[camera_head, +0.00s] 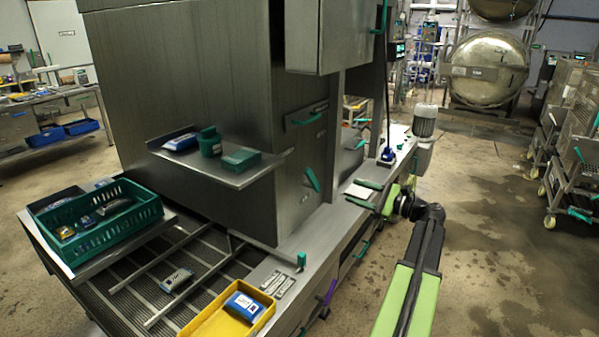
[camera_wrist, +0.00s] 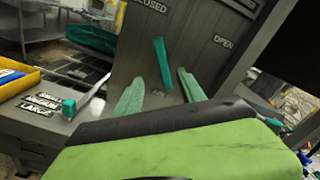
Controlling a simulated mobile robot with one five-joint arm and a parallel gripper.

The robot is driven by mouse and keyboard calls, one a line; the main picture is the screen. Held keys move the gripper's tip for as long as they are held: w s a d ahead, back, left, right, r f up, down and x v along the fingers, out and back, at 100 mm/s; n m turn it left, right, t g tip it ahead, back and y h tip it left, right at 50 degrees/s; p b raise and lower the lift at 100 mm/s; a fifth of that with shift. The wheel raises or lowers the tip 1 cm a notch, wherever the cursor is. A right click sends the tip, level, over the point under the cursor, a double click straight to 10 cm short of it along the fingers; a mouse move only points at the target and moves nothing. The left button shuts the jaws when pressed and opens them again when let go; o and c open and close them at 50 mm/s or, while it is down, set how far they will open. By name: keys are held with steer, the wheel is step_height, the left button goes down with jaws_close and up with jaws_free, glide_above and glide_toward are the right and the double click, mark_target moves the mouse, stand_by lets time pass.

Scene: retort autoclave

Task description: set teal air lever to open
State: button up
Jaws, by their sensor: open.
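The teal air lever (camera_wrist: 162,62) is on a grey metal panel, in the upper middle of the wrist view. It stands nearly upright, its top leaning slightly left towards the word CLOSED; OPEN is printed to its right. In the head view the lever (camera_head: 312,180) shows on the machine's side, left of my gripper. My gripper (camera_wrist: 159,76) is open, with one teal finger on each side of the lever in the wrist view. I cannot tell whether the lever is in the gap or still beyond the fingertips. My gripper (camera_head: 374,194) also shows in the head view.
A teal-knobbed slider (camera_wrist: 68,107) stands beside SMALL, MEDIUM, LARGE labels. A yellow tray (camera_head: 251,322) holds a blue packet. A green crate (camera_head: 112,235) and a shelf (camera_head: 225,178) with small items are left. Open floor lies right of the machine.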

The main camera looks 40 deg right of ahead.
mark_target(313, 178)
steer(key=x, duration=1.8)
steer(key=shift+d+r, duration=0.1)
steer(key=shift+d, duration=0.05)
steer(key=shift+s, duration=0.1)
jaws_close()
stand_by(0.6)
